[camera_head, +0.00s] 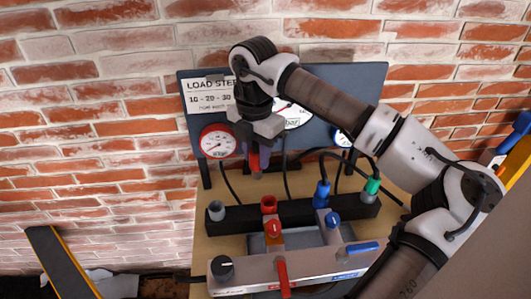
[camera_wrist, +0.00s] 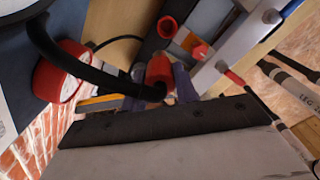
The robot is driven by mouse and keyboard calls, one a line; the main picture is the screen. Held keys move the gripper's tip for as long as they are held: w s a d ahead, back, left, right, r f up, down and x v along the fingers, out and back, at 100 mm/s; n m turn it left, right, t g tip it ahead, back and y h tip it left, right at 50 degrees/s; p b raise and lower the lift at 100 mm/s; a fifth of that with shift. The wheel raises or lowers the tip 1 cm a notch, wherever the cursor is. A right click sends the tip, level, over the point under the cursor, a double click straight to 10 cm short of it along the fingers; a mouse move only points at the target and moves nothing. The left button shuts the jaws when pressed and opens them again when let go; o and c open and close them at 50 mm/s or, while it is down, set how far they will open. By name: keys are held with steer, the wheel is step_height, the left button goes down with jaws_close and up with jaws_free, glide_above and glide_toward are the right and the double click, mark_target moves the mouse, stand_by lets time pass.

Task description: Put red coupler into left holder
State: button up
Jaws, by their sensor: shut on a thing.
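My gripper (camera_head: 256,150) is shut on the red coupler (camera_head: 253,162), held in the air above the left part of the dark bar. In the wrist view the red coupler (camera_wrist: 160,68) sits between the two fingers, with a black hose running to it. The left holder seems to be the grey cup (camera_head: 216,210) at the left end of the dark bar; it looks empty. The coupler is apart from it, higher and to its right. I cannot make out the left holder in the wrist view.
The dark bar (camera_head: 240,218) also carries a red port (camera_head: 268,204), a blue coupler (camera_head: 322,192) and a green coupler (camera_head: 372,186). A valve block with a red lever (camera_head: 283,278) stands in front. A gauge panel (camera_head: 350,95) rises behind; hoses hang between.

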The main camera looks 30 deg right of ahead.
steer(key=w+a+b, duration=0.1)
steer(key=w+a, duration=0.2)
steer(key=a, duration=0.3)
steer(key=shift+a+b, duration=0.25)
steer(key=shift+b, duration=0.05)
steer(key=shift+w, duration=0.1)
stand_by(0.3)
steer(key=a, duration=0.1)
steer(key=w+a+b, duration=0.1)
steer(key=a, duration=0.1)
steer(key=shift+w, duration=0.2)
stand_by(0.4)
step_height(320, 180, down, 6)
steer(key=b, duration=0.6)
steer(key=shift+f, duration=0.25)
steer(key=shift+f, duration=0.15)
stand_by(0.5)
steer(key=shift+f+b, duration=0.65)
steer(key=shift+b, duration=0.1)
steer(key=shift+f+b, duration=0.2)
steer(key=shift+b, duration=0.15)
stand_by(0.6)
